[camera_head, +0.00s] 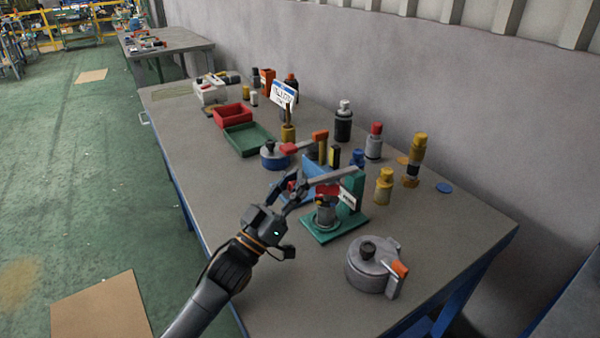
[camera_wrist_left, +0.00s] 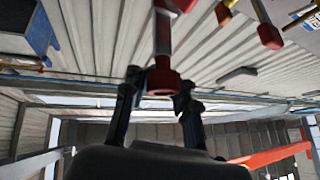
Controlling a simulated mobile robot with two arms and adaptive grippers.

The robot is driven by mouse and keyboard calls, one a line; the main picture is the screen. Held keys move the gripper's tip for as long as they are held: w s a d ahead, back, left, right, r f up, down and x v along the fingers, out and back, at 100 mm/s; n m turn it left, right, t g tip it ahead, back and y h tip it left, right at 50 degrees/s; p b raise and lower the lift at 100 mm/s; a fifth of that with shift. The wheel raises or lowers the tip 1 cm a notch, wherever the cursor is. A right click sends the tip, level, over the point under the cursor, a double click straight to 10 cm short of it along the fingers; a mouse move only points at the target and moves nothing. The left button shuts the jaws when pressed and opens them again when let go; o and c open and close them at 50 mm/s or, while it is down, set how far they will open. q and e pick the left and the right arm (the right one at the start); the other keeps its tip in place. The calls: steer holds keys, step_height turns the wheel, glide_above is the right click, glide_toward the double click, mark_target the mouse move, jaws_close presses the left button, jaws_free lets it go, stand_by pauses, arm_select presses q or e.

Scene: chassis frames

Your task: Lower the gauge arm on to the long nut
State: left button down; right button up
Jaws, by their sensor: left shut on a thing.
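The gauge stand has a green base (camera_head: 318,236) and a green post (camera_head: 355,188) at its right side. Its grey gauge arm (camera_head: 332,180) reaches from the post top leftward to my left gripper (camera_head: 292,188). In the left wrist view, my left gripper (camera_wrist_left: 158,95) is shut on the arm's red end (camera_wrist_left: 163,82), with a finger on each side. Below the arm, a grey cylindrical part (camera_head: 325,214), which may be the long nut, stands on the base. A red block (camera_head: 327,192) shows just above it; I cannot tell whether they touch. My right gripper is out of view.
A round grey pot-like part (camera_head: 367,272) with an orange-tipped handle stands in front right. A yellow bottle (camera_head: 384,186) is right of the post. A blue tray (camera_head: 318,168) lies behind the arm. Red (camera_head: 233,116) and green bins (camera_head: 247,140) stand farther left.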

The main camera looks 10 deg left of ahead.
arm_select(q)
steer(key=shift+s+f+h, duration=0.15)
steer(key=shift+f+h, duration=0.15)
steer(key=shift+f, duration=0.15)
